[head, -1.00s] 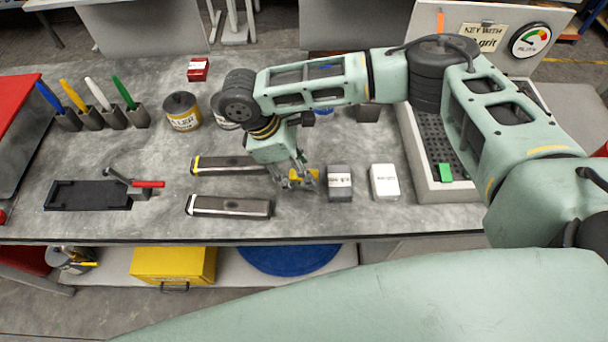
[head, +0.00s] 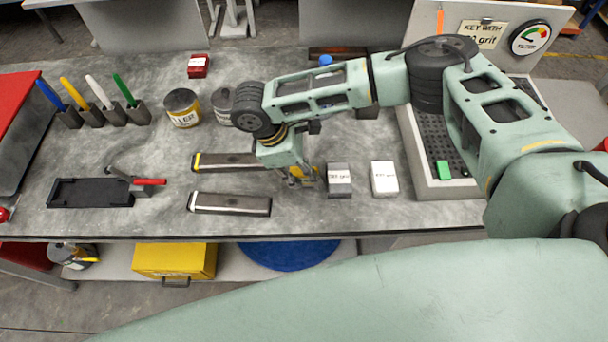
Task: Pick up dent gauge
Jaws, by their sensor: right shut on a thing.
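My right gripper (head: 303,181) is shut on a small yellow thing (head: 310,172), likely the dent gauge. It is low over the grey workbench (head: 330,222), just left of a dark grey grit block. The fingers and wrist hide much of the yellow thing. I cannot tell whether it still touches the bench. My left gripper is not in view.
The grey grit block (head: 340,185) and a white block (head: 384,178) stand to the right. Two long sanding blocks (head: 230,204) lie to the left. A grey tray with a perforated bed (head: 440,188) is further right.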

